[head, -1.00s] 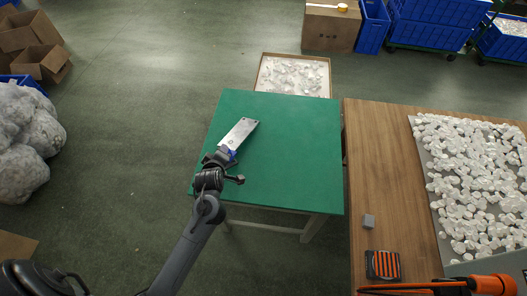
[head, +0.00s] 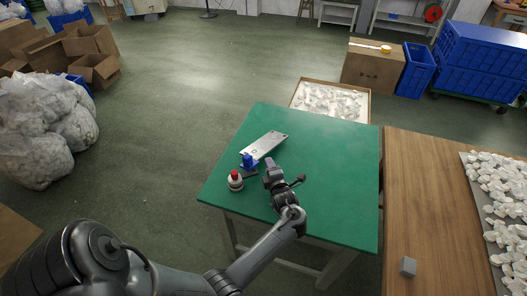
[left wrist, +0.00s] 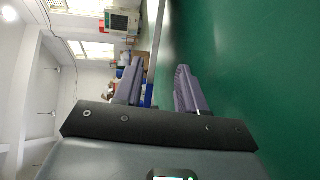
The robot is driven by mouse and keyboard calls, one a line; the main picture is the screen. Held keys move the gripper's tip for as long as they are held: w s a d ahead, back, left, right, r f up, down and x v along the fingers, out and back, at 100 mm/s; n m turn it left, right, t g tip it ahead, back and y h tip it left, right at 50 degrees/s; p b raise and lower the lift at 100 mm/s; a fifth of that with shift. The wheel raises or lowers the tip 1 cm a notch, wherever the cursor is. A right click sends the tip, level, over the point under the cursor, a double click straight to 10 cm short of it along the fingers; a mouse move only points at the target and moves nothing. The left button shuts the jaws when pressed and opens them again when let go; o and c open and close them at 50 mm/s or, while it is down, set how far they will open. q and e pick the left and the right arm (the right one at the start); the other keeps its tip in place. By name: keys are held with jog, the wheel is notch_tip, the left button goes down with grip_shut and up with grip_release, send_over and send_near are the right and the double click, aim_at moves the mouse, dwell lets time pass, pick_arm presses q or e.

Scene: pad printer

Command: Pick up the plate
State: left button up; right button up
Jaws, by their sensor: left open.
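The plate (head: 266,144) is a light grey metal strip with small holes near its far end. It lies slantwise on the green table (head: 325,185) in the head view. A small blue block (head: 249,161) is at its near end. My left gripper (head: 264,167) is just in front of and right of that near end, open, with no plate visibly held. In the left wrist view my two grey fingers (left wrist: 160,88) are spread apart, and I cannot clearly make out the plate there. My right gripper is not in view.
A round red-topped, pale object (head: 235,180) stands on the green table left of my gripper. A wooden table (head: 425,200) with a grey block (head: 408,266) and many white pieces is at the right. An open box (head: 330,98) stands behind the green table.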

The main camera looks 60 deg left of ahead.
aim_at(265, 155)
pick_arm(q)
jog(key=shift+r+b+x, duration=0.2)
jog(key=shift+b+x, duration=0.05)
jog(key=shift+x, duration=1.5)
jog(key=shift+r+b+x, duration=0.2)
jog(key=shift+b+x, duration=0.05)
jog(key=shift+x, duration=1.5)
jog(key=shift+w, duration=0.1)
grip_shut()
